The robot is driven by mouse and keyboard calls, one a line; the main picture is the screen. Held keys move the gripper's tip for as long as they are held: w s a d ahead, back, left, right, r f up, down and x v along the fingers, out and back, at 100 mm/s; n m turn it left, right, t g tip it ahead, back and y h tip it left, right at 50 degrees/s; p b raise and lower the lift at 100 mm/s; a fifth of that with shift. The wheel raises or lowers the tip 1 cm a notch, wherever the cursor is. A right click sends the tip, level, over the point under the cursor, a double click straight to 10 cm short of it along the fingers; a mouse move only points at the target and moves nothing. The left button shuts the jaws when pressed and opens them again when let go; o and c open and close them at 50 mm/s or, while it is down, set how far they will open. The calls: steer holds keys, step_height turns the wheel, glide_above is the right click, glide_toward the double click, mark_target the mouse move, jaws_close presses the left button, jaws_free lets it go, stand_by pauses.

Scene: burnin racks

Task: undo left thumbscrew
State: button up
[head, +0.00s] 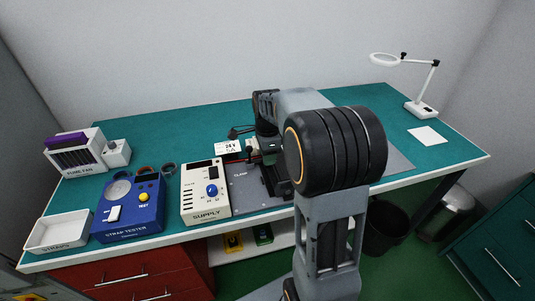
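My arm reaches over the table, and its large black joint covers much of the work area. The end of my arm, with my gripper (266,147), points down behind the supply; it is small and partly hidden, and I cannot tell whether its fingers are open or shut. Below it is a grey plate (243,194) with lettering that looks like "CLAMP" and a dark fixture (270,180) at its right side, partly covered by my arm. I cannot make out the left thumbscrew.
A white supply box (205,207) with a blue knob stands left of the plate. A magnifier lamp (421,108) stands at the right.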

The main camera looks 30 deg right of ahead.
jaws_close()
steer(key=n+p, duration=0.1)
steer(key=n, duration=0.3)
steer(key=shift+r+n, duration=0.1)
steer(key=shift+n, duration=0.3)
steer(key=n, duration=0.4)
steer(key=shift+n+p, duration=0.3)
steer(key=shift+p, duration=0.05)
steer(key=n, duration=0.4)
steer(key=shift+n+p, duration=0.4)
steer(key=shift+n, duration=1.8)
